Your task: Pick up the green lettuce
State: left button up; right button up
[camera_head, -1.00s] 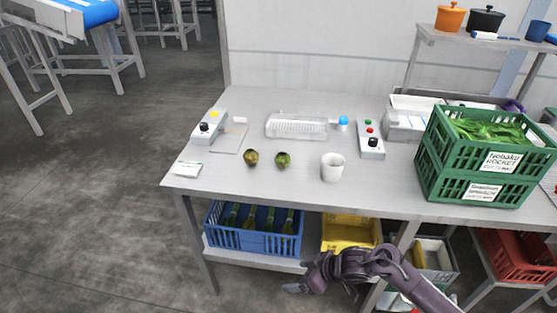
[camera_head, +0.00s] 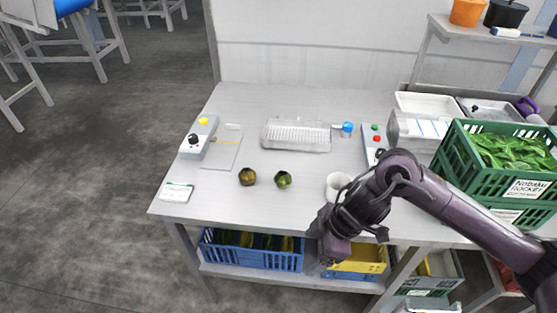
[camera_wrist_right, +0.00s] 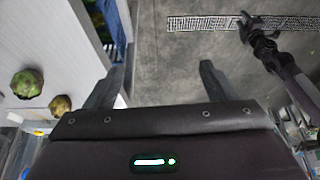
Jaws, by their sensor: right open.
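The green lettuce (camera_head: 283,180) is a small round dark-green head on the table, left of the white cup. A browner round head (camera_head: 247,177) sits just left of it. Two heads show at the left of the right wrist view, a greener one (camera_wrist_right: 27,83) and a yellower one (camera_wrist_right: 60,105), outside the jaws. My right gripper (camera_head: 328,256) is low at the table's front edge, right of and nearer than the lettuce. Its fingers (camera_wrist_right: 160,82) are apart with only floor between them. A dark arm of mine, apparently the left, shows upper right in the wrist view; its jaws are unclear.
The white cup (camera_head: 338,184) stands close behind my right arm, partly hidden. A clear tray (camera_head: 296,135), a control box (camera_head: 199,138) and a green crate of leaves (camera_head: 480,185) are on the table. A blue crate (camera_head: 250,257) sits below. The table's front left is mostly clear.

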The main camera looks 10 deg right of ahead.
aim_at(283, 180)
jog(key=i, duration=0.9)
